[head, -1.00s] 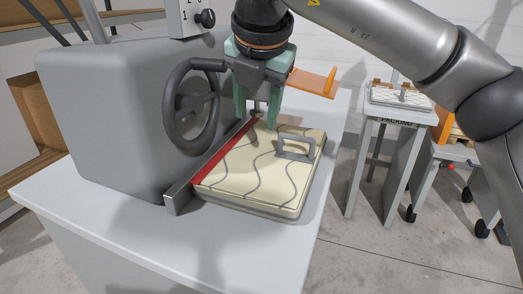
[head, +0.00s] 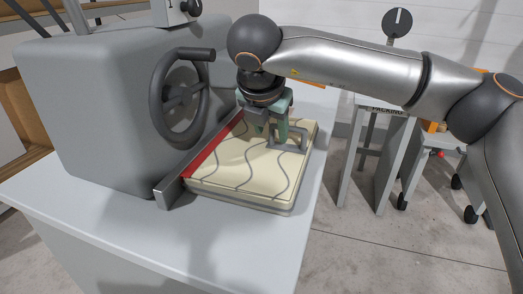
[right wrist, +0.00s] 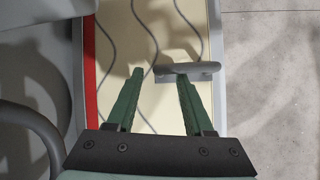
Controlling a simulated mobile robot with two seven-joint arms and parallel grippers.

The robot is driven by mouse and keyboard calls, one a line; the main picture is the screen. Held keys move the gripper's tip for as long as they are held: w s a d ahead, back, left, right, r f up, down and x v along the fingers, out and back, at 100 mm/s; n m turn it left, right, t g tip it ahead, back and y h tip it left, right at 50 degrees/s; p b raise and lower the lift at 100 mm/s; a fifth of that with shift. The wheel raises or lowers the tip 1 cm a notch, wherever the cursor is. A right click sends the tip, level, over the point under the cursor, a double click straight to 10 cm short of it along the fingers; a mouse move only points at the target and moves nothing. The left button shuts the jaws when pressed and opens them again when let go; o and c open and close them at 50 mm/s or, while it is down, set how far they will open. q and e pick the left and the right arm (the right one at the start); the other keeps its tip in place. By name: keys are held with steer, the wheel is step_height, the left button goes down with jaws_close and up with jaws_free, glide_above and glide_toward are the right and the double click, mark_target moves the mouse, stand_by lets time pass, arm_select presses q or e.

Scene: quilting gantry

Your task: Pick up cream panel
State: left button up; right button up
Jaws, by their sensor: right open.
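The cream panel (head: 235,165), with wavy grey lines and a grey bar handle (head: 303,137) on top, lies flat on the light grey table. My right gripper (head: 270,135) points down over the panel's far part, left of the handle. In the right wrist view the open, empty fingers (right wrist: 160,75) hang over the panel (right wrist: 135,45). The handle (right wrist: 200,68) lies across the right fingertip and reaches into the gap between the fingers. I cannot tell whether a finger touches it. My left gripper is not in view.
A red strip (head: 205,158) and a metal rail (head: 167,191) run along the panel's left edge. A grey machine (head: 95,110) with a black handwheel (head: 157,105) stands left of it. A stand marked PACKING (head: 357,150) is at the right. The table front (head: 110,205) is clear.

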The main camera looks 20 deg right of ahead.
steer(key=shift+w+d+f, duration=0.2)
steer(key=shift+w+f, duration=0.05)
steer(key=shift+f, duration=0.25)
jaws_close()
steer(key=shift+a, duration=0.1)
stand_by(1.0)
